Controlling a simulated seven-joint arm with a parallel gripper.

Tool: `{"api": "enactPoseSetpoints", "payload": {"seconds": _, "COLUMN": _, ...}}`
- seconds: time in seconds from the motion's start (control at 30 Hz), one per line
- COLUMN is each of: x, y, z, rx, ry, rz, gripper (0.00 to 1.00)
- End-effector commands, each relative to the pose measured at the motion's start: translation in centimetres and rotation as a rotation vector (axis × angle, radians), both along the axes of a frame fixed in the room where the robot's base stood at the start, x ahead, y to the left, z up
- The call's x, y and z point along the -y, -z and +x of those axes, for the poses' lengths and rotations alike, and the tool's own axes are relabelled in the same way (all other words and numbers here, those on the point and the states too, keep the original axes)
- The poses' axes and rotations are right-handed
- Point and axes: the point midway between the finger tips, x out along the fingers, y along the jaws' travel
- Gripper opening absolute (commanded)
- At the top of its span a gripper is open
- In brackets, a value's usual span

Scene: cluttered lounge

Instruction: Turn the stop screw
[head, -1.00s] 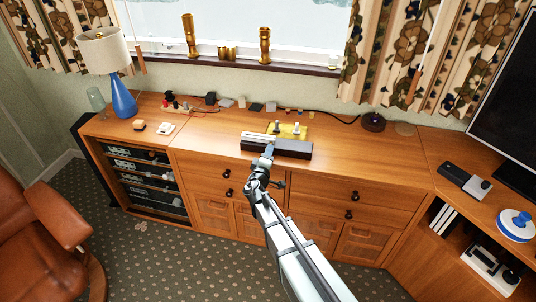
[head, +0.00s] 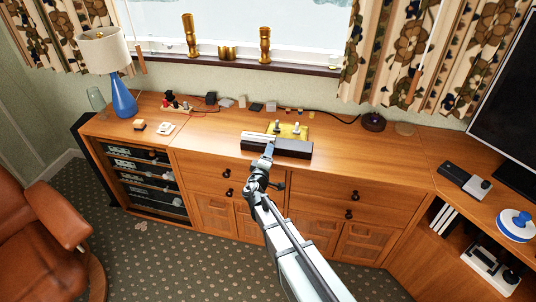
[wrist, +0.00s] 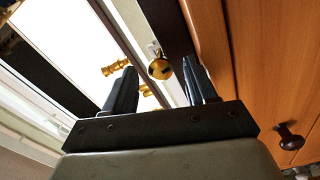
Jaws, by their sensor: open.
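A round brass screw head (wrist: 160,68) with a dark slot shows in the wrist view, between my two fingertips and apart from both as seen there. It sits at the end of a long dark block (wrist: 163,25). In the head view the dark block (head: 292,148) lies on the wooden cabinet near its front edge, with a silver bar (head: 257,136) and a yellow plate (head: 296,132) beside it. My gripper (head: 268,149) is open at the block's front; it also shows in the wrist view (wrist: 159,65). The screw is hidden or too small in the head view.
The cabinet top (head: 350,150) is clear to the right of the block. Small items and a black cable line the back. A blue lamp (head: 123,98) stands at the left. Dark drawer knobs (head: 349,214) stick out below. Brass candlesticks (head: 265,45) stand on the windowsill.

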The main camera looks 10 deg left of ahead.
Motion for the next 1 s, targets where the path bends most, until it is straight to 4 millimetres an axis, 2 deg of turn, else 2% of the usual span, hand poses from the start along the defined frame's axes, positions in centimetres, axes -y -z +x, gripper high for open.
{"api": "enactPoseSetpoints", "payload": {"seconds": 0.4, "x": 0.3, "y": -0.1, "z": -8.1, "rx": -0.001, "ry": -0.002, "rz": 0.0, "gripper": 0.57}}
{"api": "enactPoseSetpoints", "payload": {"seconds": 0.6, "x": 0.2, "y": -0.1, "z": -11.0, "rx": -0.001, "ry": -0.002, "rz": 0.0, "gripper": 0.57}}
{"api": "enactPoseSetpoints", "payload": {"seconds": 0.8, "x": 0.2, "y": 0.0, "z": -12.5, "rx": -0.001, "ry": -0.001, "rz": 0.0, "gripper": 0.57}}
{"api": "enactPoseSetpoints", "payload": {"seconds": 1.0, "x": 0.1, "y": 0.0, "z": -12.9, "rx": -0.001, "ry": 0.0, "rz": 0.0, "gripper": 0.57}}
